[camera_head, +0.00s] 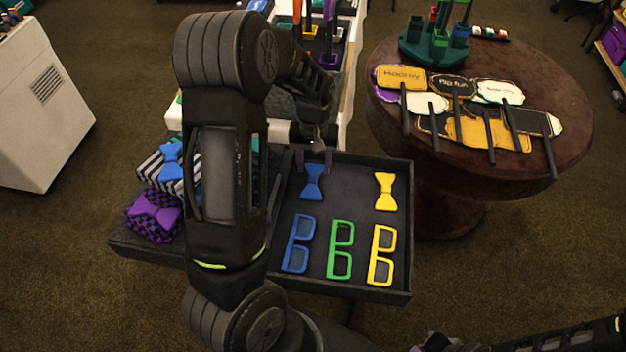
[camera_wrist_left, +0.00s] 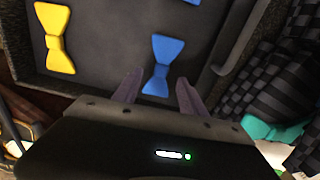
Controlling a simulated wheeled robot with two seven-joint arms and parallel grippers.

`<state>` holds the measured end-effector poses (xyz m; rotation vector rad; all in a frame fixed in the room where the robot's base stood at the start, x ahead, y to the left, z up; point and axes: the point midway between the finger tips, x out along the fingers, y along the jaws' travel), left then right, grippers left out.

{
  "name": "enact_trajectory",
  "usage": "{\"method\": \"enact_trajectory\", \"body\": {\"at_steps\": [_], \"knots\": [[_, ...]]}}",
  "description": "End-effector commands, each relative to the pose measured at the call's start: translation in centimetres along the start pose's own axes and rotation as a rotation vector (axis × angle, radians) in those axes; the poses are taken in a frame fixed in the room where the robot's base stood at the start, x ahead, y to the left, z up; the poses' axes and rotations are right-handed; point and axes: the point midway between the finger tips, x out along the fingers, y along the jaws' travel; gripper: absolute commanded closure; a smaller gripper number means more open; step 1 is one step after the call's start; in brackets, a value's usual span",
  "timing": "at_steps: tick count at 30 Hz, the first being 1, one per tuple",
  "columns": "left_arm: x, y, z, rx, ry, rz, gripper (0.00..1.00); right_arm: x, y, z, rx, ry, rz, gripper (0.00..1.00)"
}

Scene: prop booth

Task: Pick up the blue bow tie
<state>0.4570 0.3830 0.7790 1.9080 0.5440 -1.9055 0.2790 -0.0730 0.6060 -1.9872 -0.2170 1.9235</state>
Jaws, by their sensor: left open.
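A blue bow tie (camera_head: 313,182) lies upright at the back left of a dark tray (camera_head: 402,225); it also shows in the left wrist view (camera_wrist_left: 161,65). My left gripper (camera_head: 314,161) is open and empty at its far end. In the left wrist view, the fingers (camera_wrist_left: 160,80) stand on either side of the bow tie's near end, apart from it. Their height above the tray is hard to tell. Another blue bow tie (camera_head: 170,160) lies on a striped box at the left. My right gripper (camera_head: 432,344) is cut off at the bottom edge.
A yellow bow tie (camera_head: 385,191) lies right of the blue one. Blue (camera_head: 298,244), green (camera_head: 340,250) and yellow glasses (camera_head: 381,255) lie in front. A purple bow tie (camera_head: 155,211) sits at left. A round table (camera_head: 570,110) with signs stands at right.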

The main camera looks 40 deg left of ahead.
Motion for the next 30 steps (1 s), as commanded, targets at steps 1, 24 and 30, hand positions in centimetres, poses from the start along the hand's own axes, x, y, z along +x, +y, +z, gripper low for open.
{"method": "enact_trajectory", "body": {"at_steps": [1,24,30], "knots": [[0.5,-0.1,0.1,0.000,-0.004,-0.002,0.51,-0.2,-0.1,0.0,0.000,0.000,0.000,1.00],[4.8,-0.2,-0.2,0.000,0.000,-0.001,0.51,-0.7,-0.3,0.0,0.000,-0.001,0.000,1.00],[4.8,-0.2,-0.2,0.000,-0.001,-0.001,0.53,-0.7,-0.3,0.0,0.000,-0.001,0.000,1.00]]}}
